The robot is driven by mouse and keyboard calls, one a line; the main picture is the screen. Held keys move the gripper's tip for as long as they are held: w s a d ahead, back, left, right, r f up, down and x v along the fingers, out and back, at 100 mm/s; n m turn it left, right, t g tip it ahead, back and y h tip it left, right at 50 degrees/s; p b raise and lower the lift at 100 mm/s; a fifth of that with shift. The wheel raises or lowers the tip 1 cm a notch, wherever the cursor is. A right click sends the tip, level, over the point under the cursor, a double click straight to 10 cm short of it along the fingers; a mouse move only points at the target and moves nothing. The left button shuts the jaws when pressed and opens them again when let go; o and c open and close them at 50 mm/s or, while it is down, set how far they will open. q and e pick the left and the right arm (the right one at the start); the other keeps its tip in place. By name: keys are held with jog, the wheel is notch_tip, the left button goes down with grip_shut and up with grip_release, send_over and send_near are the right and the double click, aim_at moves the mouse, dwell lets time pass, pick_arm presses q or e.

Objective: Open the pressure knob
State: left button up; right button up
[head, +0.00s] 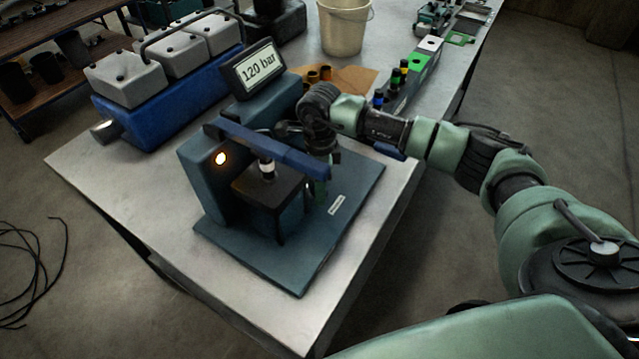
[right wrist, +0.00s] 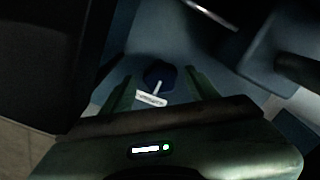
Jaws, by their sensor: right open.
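The blue-grey pressure tester stands on the metal table, with its upright block (head: 200,165), a blue top bar (head: 275,150) and a base plate (head: 260,250). Its display (head: 259,67) reads 120 bar. In the right wrist view a dark round knob (right wrist: 160,74) with a pale bar on it, seemingly the pressure knob, lies beyond and between my fingertips. In the head view I cannot make out the knob; my arm may hide it. My left gripper is not in view.
A white label (head: 336,204) lies on the plate beside my right gripper. A blue engine block (head: 165,105) with grey covers, a cream bucket (head: 343,25) and small coloured parts (head: 400,75) stand behind. The table's front left is clear.

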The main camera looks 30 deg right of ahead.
jog(key=shift+w+f, duration=0.1)
jog(key=shift+f, duration=0.7)
grip_shut()
jog(key=shift+f+n+b, duration=0.15)
jog(key=shift+n+b, duration=0.45)
jog(key=shift+b, duration=0.25)
jog(key=n+b, duration=0.9)
jog(key=b, duration=0.1)
jog(key=shift+b, duration=0.4)
jog(key=n+b, duration=0.2)
jog(key=n, duration=0.2)
jog(key=shift+b, duration=0.35)
jog(key=shift+r+n+b, duration=0.2)
jog(key=shift+n+b, duration=0.85)
jog(key=shift+n, duration=0.75)
